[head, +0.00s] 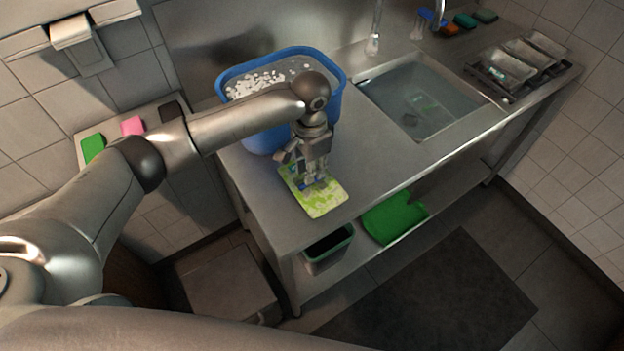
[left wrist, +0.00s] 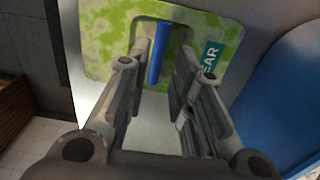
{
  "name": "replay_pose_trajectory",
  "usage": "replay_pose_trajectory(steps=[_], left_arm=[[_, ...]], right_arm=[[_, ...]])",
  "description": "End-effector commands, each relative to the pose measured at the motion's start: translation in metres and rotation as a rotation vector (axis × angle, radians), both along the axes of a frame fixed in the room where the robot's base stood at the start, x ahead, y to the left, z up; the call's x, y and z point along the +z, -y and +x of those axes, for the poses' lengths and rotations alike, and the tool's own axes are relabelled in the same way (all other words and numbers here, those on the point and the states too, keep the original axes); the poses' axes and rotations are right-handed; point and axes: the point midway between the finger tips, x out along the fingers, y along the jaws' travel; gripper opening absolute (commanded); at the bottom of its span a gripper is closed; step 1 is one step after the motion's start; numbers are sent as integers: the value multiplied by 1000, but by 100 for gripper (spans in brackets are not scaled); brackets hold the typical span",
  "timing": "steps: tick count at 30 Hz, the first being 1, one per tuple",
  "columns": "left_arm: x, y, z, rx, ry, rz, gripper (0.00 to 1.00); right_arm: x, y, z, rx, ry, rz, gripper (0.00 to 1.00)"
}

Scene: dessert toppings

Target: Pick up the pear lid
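The pear lid (head: 324,204) is a flat green and white patterned plate lying on the metal counter in the head view. In the left wrist view the lid (left wrist: 106,42) shows a blue bar-shaped handle (left wrist: 157,54) and a dark green label ending in "EAR". My left gripper (head: 311,182) points down over the lid. In the left wrist view its fingers (left wrist: 168,75) are apart, and the blue handle appears between them, nearer the left finger. Whether a finger touches the handle is unclear. My right gripper is not in view.
A blue tub (head: 334,92) with white pieces stands right behind the lid on the counter. A sink (head: 436,128) is to the right, with metal containers (head: 505,68) beyond. A dark bin (head: 328,250) and a green tray (head: 393,218) are on the shelf below.

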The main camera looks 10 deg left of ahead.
Motion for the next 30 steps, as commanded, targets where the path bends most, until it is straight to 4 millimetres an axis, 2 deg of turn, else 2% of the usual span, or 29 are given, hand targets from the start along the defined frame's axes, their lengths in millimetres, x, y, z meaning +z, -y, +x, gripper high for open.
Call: replay_pose_trajectory(steps=[1,4,8,11,16,22,30], left_arm=[[-5,1,-1,0,-4,3,22],[-22,3,-1,-1,-4,1,22],[-36,3,-1,0,-1,1,22],[-41,3,0,-1,0,1,22],[-41,3,0,-1,1,1,22],[-41,3,0,-1,1,1,0],[-40,3,0,-1,1,1,0]], right_arm=[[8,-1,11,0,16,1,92],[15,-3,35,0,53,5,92],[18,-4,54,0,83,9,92],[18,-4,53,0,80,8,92],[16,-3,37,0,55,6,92],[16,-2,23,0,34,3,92],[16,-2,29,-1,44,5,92]])
